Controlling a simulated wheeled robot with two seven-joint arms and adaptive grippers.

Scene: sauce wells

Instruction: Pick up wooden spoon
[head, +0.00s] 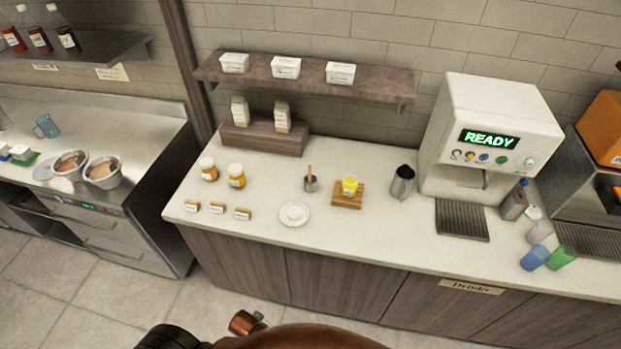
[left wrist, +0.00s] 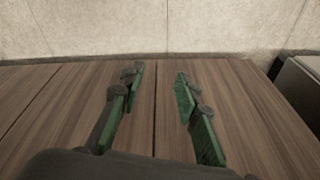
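A wooden spoon (head: 309,172) stands upright in a small dark metal cup (head: 310,185) on the middle of the counter. Only its light brown handle shows above the rim; its lower end is hidden in the cup. My left gripper (left wrist: 158,88) shows in the left wrist view with its two green-padded fingers apart and nothing between them. It faces brown wooden cabinet panels, and the spoon is not in that view. My right gripper is not in view.
Beside the cup are a yellow jar on a wooden block (head: 347,200), a white saucer (head: 287,219), two orange jars (head: 236,176) and a steel pitcher (head: 402,182). A wooden shelf (head: 310,81) hangs above. A coffee machine (head: 490,135) stands at right.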

